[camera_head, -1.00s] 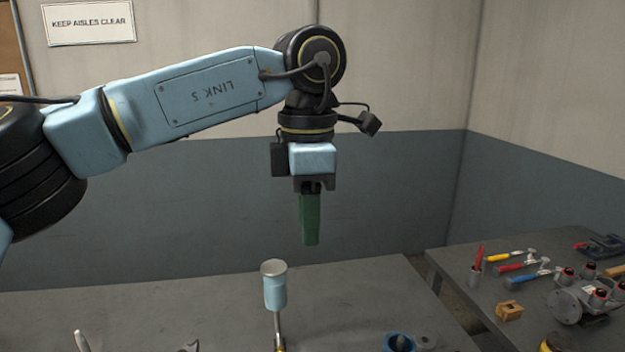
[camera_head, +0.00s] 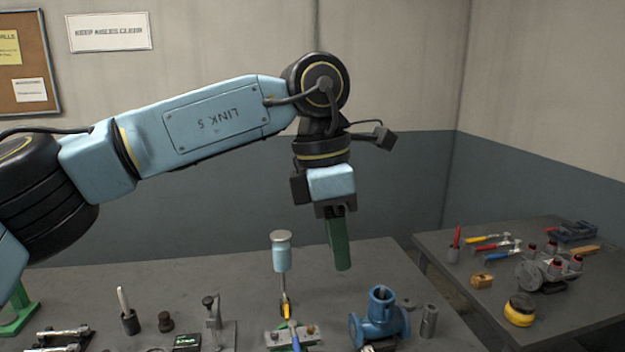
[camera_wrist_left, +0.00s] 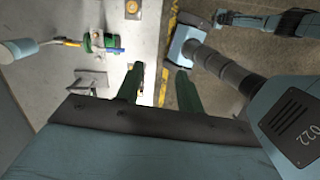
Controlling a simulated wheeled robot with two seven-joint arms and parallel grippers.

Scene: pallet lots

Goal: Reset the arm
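My left gripper (camera_head: 341,268) hangs from the bent left arm, its green fingers pointing down and slightly tilted, above the workbench. In the left wrist view my left gripper (camera_wrist_left: 158,76) shows its two green fingers apart with nothing between them. In the head view the fingers overlap edge-on. The fingertips appear in the air to the right of a light-blue, grey-capped cylinder (camera_head: 282,255) on a thin stem and above a blue pipe fitting (camera_head: 381,318).
The near workbench (camera_head: 240,287) carries a metal clamp stand (camera_head: 212,312), a grey cylinder (camera_head: 429,320) and a green-ended fixture (camera_wrist_left: 101,42). A second table (camera_head: 450,290) at right holds hammers and a yellow-and-black round item (camera_head: 520,310). Air around the left hand is clear.

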